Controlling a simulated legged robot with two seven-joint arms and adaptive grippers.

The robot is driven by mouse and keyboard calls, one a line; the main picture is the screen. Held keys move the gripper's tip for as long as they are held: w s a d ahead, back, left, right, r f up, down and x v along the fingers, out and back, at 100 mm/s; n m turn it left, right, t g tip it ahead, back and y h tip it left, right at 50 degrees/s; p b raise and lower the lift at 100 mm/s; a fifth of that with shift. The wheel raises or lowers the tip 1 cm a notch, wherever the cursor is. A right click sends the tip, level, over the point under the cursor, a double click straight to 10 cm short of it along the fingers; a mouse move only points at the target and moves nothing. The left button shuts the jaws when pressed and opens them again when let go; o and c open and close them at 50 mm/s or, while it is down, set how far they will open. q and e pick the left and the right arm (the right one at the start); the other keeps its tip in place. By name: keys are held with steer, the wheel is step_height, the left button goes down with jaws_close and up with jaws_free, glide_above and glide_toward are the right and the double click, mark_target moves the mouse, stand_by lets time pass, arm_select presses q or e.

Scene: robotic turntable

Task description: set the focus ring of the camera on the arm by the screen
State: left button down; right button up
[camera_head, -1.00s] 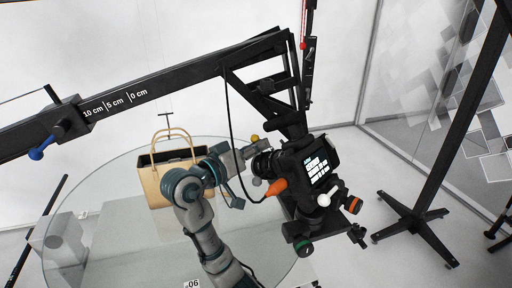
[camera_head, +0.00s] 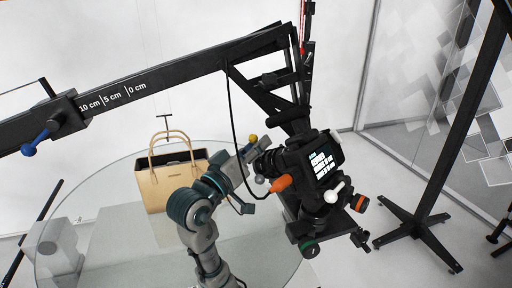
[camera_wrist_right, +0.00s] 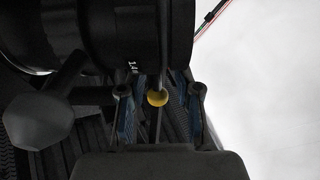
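The black camera (camera_head: 310,165) hangs at the end of the black crane arm (camera_head: 180,75). Its lens (camera_head: 270,162) points left, and its lit screen (camera_head: 325,160) faces me. A yellow ball knob (camera_head: 253,138) stands at the lens, and a grey ball (camera_head: 260,180) shows below it. My right gripper (camera_head: 243,162) is at the left side of the lens. In the right wrist view, its fingers (camera_wrist_right: 158,108) are apart, with the yellow knob (camera_wrist_right: 157,97) between them and gaps at both sides. The dark lens barrel (camera_wrist_right: 130,35) fills the top. My left gripper is not in view.
A tan handbag (camera_head: 170,182) stands on the round glass turntable (camera_head: 105,190), left of my right arm. An orange handle (camera_head: 281,183) and a hanging black cable (camera_head: 232,125) are close to my gripper. A black stand (camera_head: 420,225) is at right.

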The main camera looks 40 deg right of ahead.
steer(key=shift+a, duration=0.15)
steer(key=v, duration=1.2)
steer(key=shift+f, duration=0.1)
